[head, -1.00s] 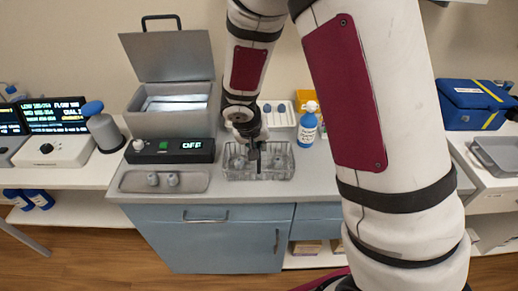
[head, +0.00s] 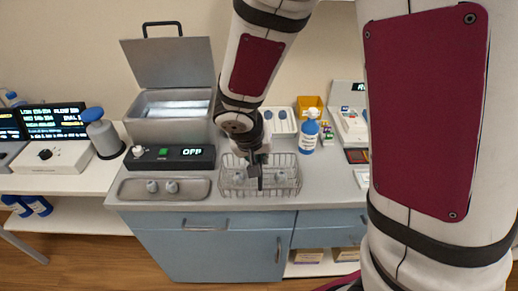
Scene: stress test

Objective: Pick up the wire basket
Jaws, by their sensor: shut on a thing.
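The wire basket (head: 290,188) is at the front of the grey counter in the head view, right of a shallow metal tray. It holds a few small grey pieces. My gripper (head: 257,174) reaches down into the middle of the basket and is shut on it. The exact contact is too small to see. The basket looks level; I cannot clearly tell whether its base is clear of the counter.
The metal tray (head: 137,188) with two small knobbed pieces lies left of the basket. An open-lidded bath (head: 172,125) with an "OFF" display stands behind it. A blue bottle (head: 309,135) and a white rack (head: 283,122) stand behind the basket.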

